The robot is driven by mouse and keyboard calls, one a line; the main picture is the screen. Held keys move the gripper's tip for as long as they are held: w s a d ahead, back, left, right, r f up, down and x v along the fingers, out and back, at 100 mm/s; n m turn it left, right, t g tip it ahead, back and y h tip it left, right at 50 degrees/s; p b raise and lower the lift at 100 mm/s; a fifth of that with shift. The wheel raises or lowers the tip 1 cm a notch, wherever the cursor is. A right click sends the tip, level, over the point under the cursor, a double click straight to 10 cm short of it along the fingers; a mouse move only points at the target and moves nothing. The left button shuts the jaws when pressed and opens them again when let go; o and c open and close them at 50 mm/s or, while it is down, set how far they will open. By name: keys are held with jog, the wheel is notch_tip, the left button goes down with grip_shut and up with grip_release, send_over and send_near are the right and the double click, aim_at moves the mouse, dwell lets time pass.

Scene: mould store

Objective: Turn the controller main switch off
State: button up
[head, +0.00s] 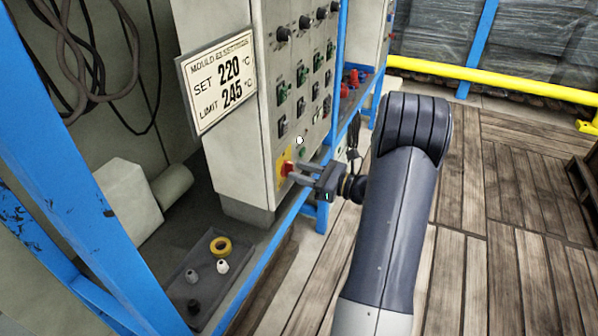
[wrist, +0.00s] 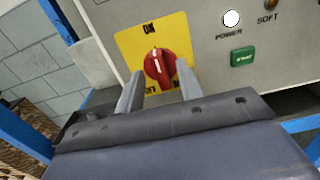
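The main switch (wrist: 158,66) is a red rotary knob on a yellow plate (wrist: 127,45) on the controller's grey front. Its grip stands near upright, with a white mark toward the "ON" label at the top. Lettering below it is partly hidden by my fingers. In the head view the red switch (head: 286,168) is low on the controller cabinet (head: 235,150). My gripper (wrist: 159,88) is open, its two fingers apart and pointing at the panel just below the knob in the wrist view. In the head view my gripper (head: 297,173) is close to the switch; contact cannot be told.
A white "POWER" lamp (wrist: 231,18) and a green "START" button (wrist: 242,57) sit right of the switch. A settings sign (head: 217,80) hangs on the cabinet. A blue frame post (head: 70,170) stands left. A tray (head: 186,283) holds small parts.

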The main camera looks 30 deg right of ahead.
jog(key=shift+w+a, duration=0.35)
jog(key=shift+w, duration=0.1)
grip_shut()
